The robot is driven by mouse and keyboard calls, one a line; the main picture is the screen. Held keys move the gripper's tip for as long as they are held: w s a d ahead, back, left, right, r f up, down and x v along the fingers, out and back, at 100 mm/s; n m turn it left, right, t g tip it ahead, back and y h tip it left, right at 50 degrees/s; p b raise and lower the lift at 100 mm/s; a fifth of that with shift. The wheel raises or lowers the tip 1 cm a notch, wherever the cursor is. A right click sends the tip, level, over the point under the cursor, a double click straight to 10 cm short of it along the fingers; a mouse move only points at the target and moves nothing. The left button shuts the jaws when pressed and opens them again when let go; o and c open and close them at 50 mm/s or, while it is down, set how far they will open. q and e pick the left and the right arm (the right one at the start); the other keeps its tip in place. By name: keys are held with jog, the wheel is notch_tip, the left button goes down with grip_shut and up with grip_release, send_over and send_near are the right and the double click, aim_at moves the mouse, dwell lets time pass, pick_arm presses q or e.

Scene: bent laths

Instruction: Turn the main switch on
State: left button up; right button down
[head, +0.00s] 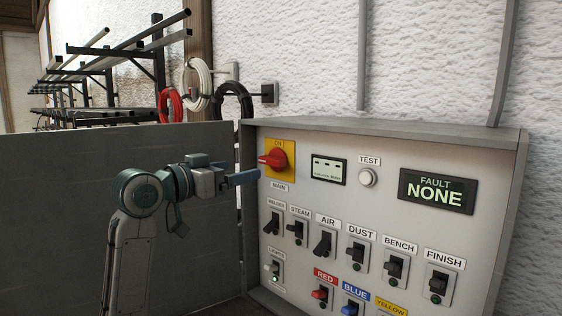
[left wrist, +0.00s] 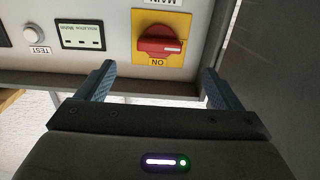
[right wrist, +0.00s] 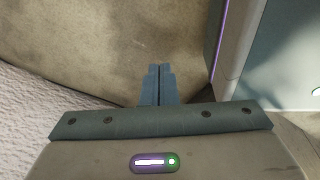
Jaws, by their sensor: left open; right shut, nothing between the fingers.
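The main switch (head: 273,159) is a red rotary knob on a yellow plate, marked ON above and MAIN below, at the panel's upper left. Its handle lies level, pointing left in the head view. The left wrist view shows the knob (left wrist: 160,46) upside down, its white pointer line towards the right. My left gripper (head: 247,177) is open and empty, just left of and below the knob. In the left wrist view its fingers (left wrist: 157,74) are spread wider than the knob, which appears beyond them, apart. My right gripper (right wrist: 160,70) is shut and empty, away from the panel.
The grey panel (head: 385,220) carries several black toggles, coloured switches, a TEST button (head: 367,177), a small meter (head: 328,170) and a display (head: 436,191) reading FAULT NONE. A dark panel (head: 60,210) stands left of it. Cable coils (head: 198,85) hang behind.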

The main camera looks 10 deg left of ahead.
aim_at(268, 163)
pick_arm(q)
jog(key=p+x, duration=0.2)
jog(key=x, duration=0.2)
jog(key=p+x, duration=0.2)
jog(key=x, duration=0.3)
jog(key=shift+w+d+r, duration=0.2)
jog(key=shift+d+r, duration=0.05)
jog(key=shift+w+d, duration=0.1)
jog(key=shift+w, duration=0.05)
pick_arm(e)
jog(key=r, duration=0.3)
jog(key=s+a+r, duration=0.1)
jog(key=shift+s+r, duration=0.1)
jog(key=shift+r, duration=0.1)
jog(key=shift+s, duration=0.1)
pick_arm(q)
jog(key=shift+c, duration=1.1)
jog(key=c, duration=0.7)
jog(key=shift+f, duration=0.1)
jog(key=shift+c, duration=0.3)
pick_arm(e)
jog(key=shift+s+a+f, duration=0.1)
jog(key=shift+s+a, duration=0.1)
